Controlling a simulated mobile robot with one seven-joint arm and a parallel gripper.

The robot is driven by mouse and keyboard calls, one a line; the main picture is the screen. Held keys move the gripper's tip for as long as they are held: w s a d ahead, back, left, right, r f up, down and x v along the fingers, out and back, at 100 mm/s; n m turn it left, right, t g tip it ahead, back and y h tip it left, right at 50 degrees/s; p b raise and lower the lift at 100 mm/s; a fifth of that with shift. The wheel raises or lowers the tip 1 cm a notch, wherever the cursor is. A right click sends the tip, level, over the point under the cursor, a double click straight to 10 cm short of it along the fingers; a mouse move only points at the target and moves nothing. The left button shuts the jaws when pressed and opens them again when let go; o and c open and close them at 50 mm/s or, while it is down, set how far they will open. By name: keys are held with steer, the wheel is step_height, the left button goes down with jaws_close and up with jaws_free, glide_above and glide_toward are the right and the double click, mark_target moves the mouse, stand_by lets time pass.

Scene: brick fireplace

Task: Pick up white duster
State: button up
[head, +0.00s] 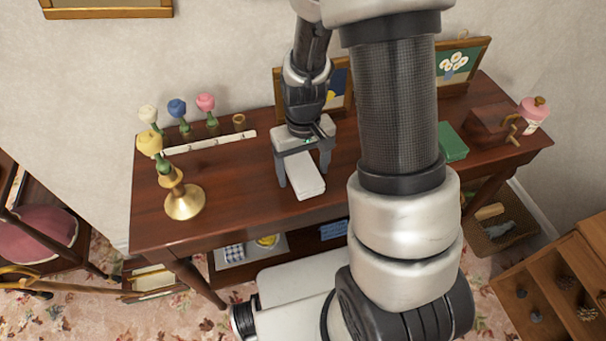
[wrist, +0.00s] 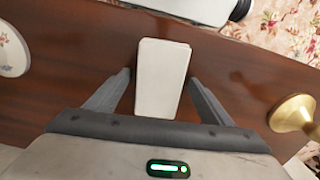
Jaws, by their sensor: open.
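The white duster (head: 305,181) is a flat, pale block lying on the dark wooden table. My gripper (head: 306,183) is open over it, with one finger to each side of the block. In the wrist view the duster (wrist: 161,78) lies lengthwise between the two fingers of my gripper (wrist: 158,85), with a gap on both sides. Its near end is hidden by the gripper body. I cannot tell how far the fingertips are above the tabletop.
A brass candlestick (head: 184,201) stands on the table (head: 235,208) to the left. Several coloured flowers and a white rail are behind it. Framed pictures stand at the back. A green box (head: 452,142), a wooden box (head: 490,122) and a pink-topped bottle (head: 533,113) are to the right.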

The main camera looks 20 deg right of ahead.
mark_target(303, 170)
steer(key=shift+c, duration=0.4)
steer(key=c, duration=1.1)
steer(key=shift+r, duration=0.15)
steer(key=shift+c, duration=0.2)
step_height(303, 170, up, 10)
steer(key=p, duration=0.2)
